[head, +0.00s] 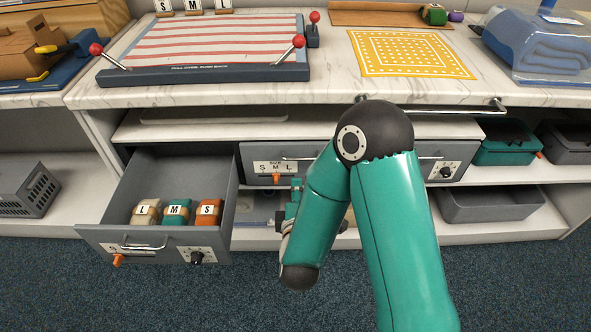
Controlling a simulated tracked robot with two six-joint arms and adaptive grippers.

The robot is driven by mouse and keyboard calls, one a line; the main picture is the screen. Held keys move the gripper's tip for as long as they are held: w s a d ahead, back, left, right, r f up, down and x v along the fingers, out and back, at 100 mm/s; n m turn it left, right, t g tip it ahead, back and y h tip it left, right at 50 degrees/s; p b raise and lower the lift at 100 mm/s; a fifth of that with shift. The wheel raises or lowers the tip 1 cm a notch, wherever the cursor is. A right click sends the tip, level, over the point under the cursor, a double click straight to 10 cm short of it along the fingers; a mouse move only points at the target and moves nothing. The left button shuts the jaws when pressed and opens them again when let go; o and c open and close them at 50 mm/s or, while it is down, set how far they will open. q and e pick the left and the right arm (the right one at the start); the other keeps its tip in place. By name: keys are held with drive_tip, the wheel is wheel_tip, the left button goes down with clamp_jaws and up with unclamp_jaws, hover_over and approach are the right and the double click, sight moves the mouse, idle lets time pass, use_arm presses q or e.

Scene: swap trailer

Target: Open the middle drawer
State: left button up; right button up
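My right gripper (295,190) is partly hidden behind my own teal arm, near the lower edge of the drawer front. Its fingers are too covered to show whether they are open, or whether they touch anything. My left gripper is not in view.
A left drawer (107,235) stands open, holding L, M and S bundles (177,210). Shelves carry a teal bin (507,150) and grey bins (490,205) at right. A bar (450,111) runs along the counter edge above. Blue carpet (200,295) in front is clear.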

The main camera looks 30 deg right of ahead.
sight(296, 160)
use_arm(q)
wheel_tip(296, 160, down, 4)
drive_tip(key=b, duration=0.3)
use_arm(e)
drive_tip(key=x, duration=1.4)
drive_tip(key=shift+c, duration=0.3)
clamp_jaws()
